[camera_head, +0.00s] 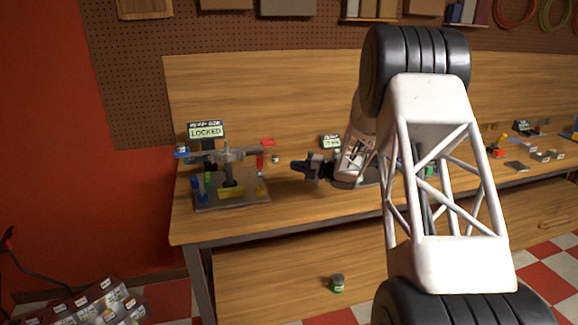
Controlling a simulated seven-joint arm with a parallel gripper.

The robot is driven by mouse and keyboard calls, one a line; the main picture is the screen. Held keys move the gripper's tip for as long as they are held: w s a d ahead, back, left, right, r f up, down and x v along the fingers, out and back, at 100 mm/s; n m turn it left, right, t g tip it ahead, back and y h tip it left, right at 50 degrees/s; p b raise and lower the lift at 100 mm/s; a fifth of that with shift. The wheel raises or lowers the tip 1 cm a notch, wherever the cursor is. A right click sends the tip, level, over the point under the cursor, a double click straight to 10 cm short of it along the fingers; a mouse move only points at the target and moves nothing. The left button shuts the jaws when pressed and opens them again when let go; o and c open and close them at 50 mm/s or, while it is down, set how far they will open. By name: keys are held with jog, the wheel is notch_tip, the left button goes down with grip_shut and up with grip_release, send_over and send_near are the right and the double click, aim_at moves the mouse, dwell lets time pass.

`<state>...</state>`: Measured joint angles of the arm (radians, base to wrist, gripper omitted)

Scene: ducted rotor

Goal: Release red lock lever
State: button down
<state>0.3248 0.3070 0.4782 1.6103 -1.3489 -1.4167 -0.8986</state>
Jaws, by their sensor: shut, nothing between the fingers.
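The ducted rotor fixture (232,196) stands on a grey base plate at the left end of the workbench. A sign (206,130) behind it reads LOCKED. A red part (260,160) stands upright at the fixture's right side, with a red block (268,142) at its top; it looks like the lock lever, but is small in view. My gripper (296,166) is dark, shut and empty. It points left, just right of the red part, with a small gap that I cannot judge in depth.
The wooden workbench (300,211) has clear room in front of my gripper. A second small sign (331,141) stands behind my gripper. My white lattice arm hides the bench's middle. Small parts (540,155) lie at the far right. A jar (338,284) is below the bench top.

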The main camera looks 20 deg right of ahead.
aim_at(260, 164)
jog(key=shift+d, duration=0.1)
dwell(0.3)
jog(key=shift+n+y, duration=0.4)
jog(key=shift+n, duration=0.1)
notch_tip(260, 164, down, 5)
jog(key=shift+w+f, duration=0.1)
jog(key=w+d+x, duration=0.1)
jog(key=w+x, duration=0.1)
jog(key=x, duration=1)
jog(key=shift+w, duration=0.5)
